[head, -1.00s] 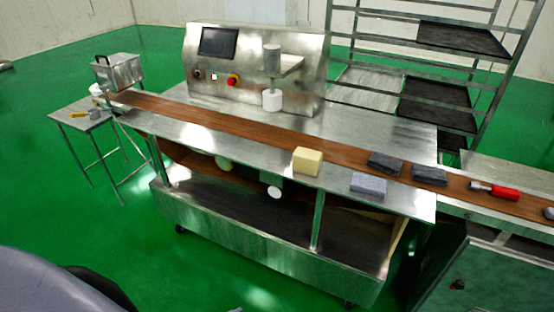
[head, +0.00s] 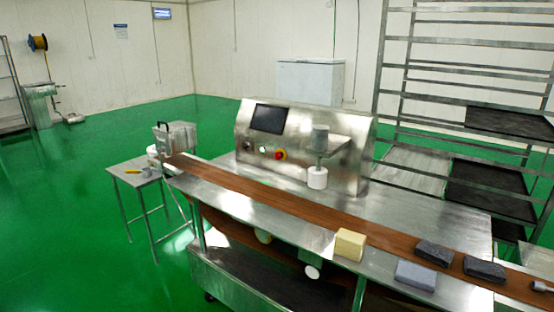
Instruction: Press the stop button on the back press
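The steel press (head: 305,145) stands at the back of the machine, behind the brown belt. Its sloped front panel carries a dark screen (head: 269,119). Below the screen are a small dark knob (head: 246,145), a pale lit button (head: 263,150) and a red stop button (head: 280,155) on a yellow surround. A cylindrical head with a white lower part (head: 317,178) hangs at the panel's right side. Neither of my grippers is in view.
A small side table (head: 135,175) stands left. A tray rack (head: 450,100) stands right. Green floor is open at left.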

